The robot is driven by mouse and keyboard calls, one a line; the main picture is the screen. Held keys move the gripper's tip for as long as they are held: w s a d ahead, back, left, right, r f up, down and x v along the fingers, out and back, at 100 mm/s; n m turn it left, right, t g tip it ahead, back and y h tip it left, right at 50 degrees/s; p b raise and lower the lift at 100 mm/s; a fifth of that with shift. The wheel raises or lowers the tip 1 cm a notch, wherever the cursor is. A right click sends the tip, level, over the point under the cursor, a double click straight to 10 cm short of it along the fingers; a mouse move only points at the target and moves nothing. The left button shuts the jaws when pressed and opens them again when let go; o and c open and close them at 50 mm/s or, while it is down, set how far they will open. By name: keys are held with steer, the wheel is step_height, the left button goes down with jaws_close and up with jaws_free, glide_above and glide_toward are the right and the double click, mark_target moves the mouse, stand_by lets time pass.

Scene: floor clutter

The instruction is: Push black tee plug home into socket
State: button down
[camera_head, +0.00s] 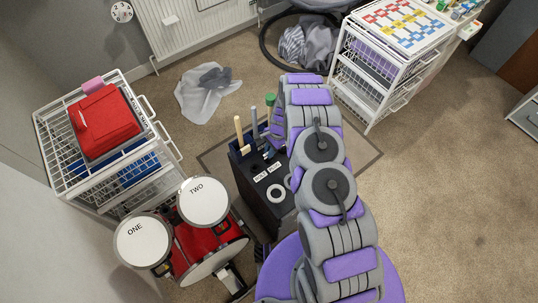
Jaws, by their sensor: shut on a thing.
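A black box (257,203) with small white labels and a white ring (276,193) on its top stands on the floor near the middle of the view. My arm comes up from the bottom and bends down at its far end beside the box. My gripper (272,150) is at the box's far right part, low over its top, and is shut on the black tee plug. The plug is mostly hidden by the gripper and blends with the dark box. I cannot tell how deep it sits or which socket it is at.
A cream peg (239,131), a grey-blue peg (254,122) and a green-topped peg (270,101) stand upright at the box's far end. Drums (203,201) stand close on the left, near a white wire rack (62,152). Open carpet (440,190) lies to the right.

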steer(key=shift+r+p, duration=0.5)
steer(key=shift+r, duration=0.2)
stand_by(0.6)
steer(key=shift+a+r+p, duration=0.1)
steer(key=shift+r+p, duration=0.7)
steer(key=shift+r, duration=0.5)
steer(key=shift+r+p, duration=0.3)
steer(key=shift+r, duration=0.3)
